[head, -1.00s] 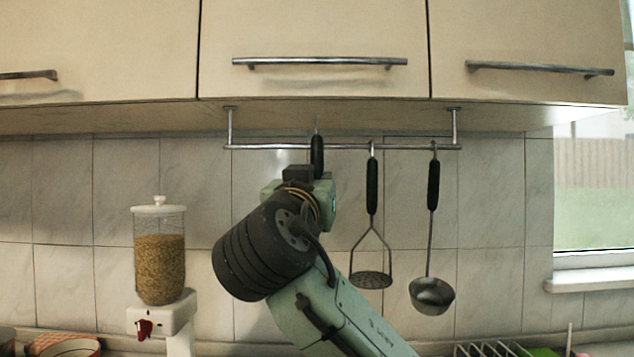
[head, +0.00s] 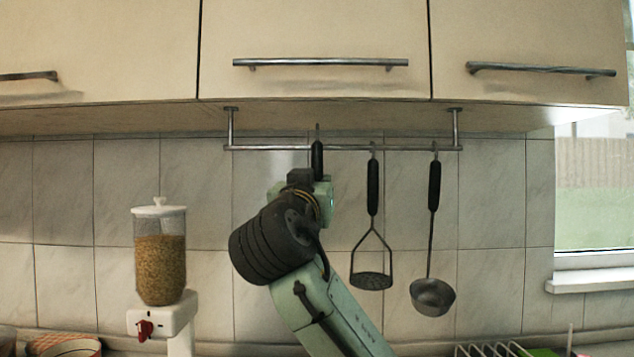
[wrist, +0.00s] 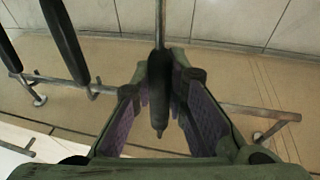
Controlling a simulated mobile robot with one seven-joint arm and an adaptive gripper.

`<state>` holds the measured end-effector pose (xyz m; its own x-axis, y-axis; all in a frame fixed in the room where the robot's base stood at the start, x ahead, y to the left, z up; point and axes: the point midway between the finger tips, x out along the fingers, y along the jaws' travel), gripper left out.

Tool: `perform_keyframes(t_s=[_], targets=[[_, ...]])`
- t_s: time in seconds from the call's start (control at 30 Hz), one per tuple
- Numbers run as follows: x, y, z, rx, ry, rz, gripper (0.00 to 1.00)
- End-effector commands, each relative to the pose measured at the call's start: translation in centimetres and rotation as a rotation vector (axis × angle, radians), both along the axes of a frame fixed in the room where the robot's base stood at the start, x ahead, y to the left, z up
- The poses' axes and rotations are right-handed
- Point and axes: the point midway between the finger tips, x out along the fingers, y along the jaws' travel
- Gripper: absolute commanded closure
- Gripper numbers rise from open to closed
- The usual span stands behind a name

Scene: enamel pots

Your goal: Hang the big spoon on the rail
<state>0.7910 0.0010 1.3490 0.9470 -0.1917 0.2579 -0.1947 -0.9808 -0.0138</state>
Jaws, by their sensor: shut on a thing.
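The big spoon (head: 317,158) shows in the head view as a black handle with a thin metal hook above it. Its lower part is hidden behind my arm. The rail (head: 345,148) is a metal bar under the cupboards. The hook tip stands above the bar's line, and I cannot tell if it is over the bar or in front. My gripper (wrist: 166,78) is shut on the spoon's handle (wrist: 160,92) in the wrist view. The rail (wrist: 230,104) runs past the handle's hook end there. In the head view my gripper is mostly hidden by my wrist.
A masher (head: 372,190) and a ladle (head: 433,188) hang on the rail to the right of the spoon. Cupboards (head: 315,30) overhang the rail closely. A grain dispenser (head: 160,260) stands at the left. The rail's left end is free.

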Motion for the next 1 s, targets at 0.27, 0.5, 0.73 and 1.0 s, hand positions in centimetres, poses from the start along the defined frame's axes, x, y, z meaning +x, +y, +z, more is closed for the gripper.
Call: perform_keyframes(t_s=[0.27,0.5,0.73,1.0], targets=[[1.7,0.0,0.0,0.001,0.002,0.0,1.0],[2.8,0.0,-0.8,0.0,0.002,0.0,1.0],[2.8,0.0,-1.9,-0.001,0.001,0.0,1.0],[2.7,0.0,-2.3,0.0,0.0,0.0,1.0]])
